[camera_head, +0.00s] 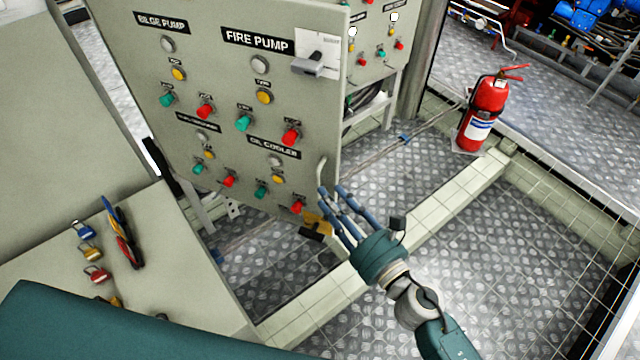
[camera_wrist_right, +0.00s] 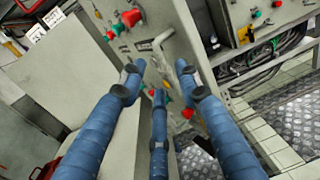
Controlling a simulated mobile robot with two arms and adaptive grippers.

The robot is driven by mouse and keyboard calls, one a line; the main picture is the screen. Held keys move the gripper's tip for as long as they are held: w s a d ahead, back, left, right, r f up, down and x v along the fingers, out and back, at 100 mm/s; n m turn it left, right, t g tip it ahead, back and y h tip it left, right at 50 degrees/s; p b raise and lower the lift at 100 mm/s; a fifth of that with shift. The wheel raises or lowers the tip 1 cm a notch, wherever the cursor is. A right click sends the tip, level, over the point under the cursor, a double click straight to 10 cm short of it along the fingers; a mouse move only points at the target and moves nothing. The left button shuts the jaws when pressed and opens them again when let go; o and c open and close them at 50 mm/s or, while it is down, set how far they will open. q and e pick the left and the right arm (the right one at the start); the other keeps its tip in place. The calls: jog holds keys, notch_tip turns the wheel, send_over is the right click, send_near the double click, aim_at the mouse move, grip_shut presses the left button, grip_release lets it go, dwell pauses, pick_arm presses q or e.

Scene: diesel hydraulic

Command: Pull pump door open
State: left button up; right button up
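The pump door (camera_head: 225,110) is a grey panel with labels such as "FIRE PUMP", lamps and red and green knobs. Its bent light-coloured handle (camera_head: 321,170) sits at the lower right edge and also shows in the right wrist view (camera_wrist_right: 158,42). My right gripper (camera_head: 338,203) is just below and right of the handle. In the right wrist view its blue fingers (camera_wrist_right: 158,82) are spread, with the handle just beyond the tips and nothing visibly held. I cannot tell whether a finger touches the handle. My left gripper is not in view.
A grey switch lever (camera_head: 307,65) projects from the panel's upper right. A yellow-black piece (camera_head: 317,225) is at its lower corner. A desk (camera_head: 165,270) with padlocks is at left. A red fire extinguisher (camera_head: 483,115) stands at right. The metal floor (camera_head: 490,250) beside my right arm is clear.

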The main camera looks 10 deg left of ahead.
jog(key=v, duration=0.5)
dwell(0.4)
jog(key=s+d+f+m+g+h, duration=0.1)
jog(key=s+d+f+m+h, duration=0.15)
jog(key=d+f+m, duration=0.65)
jog(key=s+d+f+m+g+h, duration=0.15)
jog(key=f+m+h, duration=0.4)
jog(key=f, duration=0.85)
jog(key=s+d+f+m+g+h, duration=0.1)
jog(key=d+f+m, duration=0.6)
jog(key=f+m, duration=0.3)
jog(key=s+d+f+m+g+h, duration=0.1)
jog(key=s+d+f+m+g, duration=0.2)
jog(key=s+f, duration=0.4)
jog(key=s+d+f+m+g+h, duration=0.1)
jog(key=s+d+f+m+h, duration=0.15)
jog(key=s+f+m, duration=0.3)
jog(key=s+d+f+m+g, duration=0.1)
jog(key=s+f+m+g, duration=0.1)
jog(key=s, duration=0.8)
jog(key=s+d+f+m+g, duration=0.1)
jog(key=s+f+m+g, duration=0.1)
jog(key=s+f+m, duration=0.3)
jog(key=s+m, duration=0.2)
jog(key=s, duration=0.2)
jog(key=shift+s+d+f, duration=0.35)
jog(key=shift+s+d, duration=0.05)
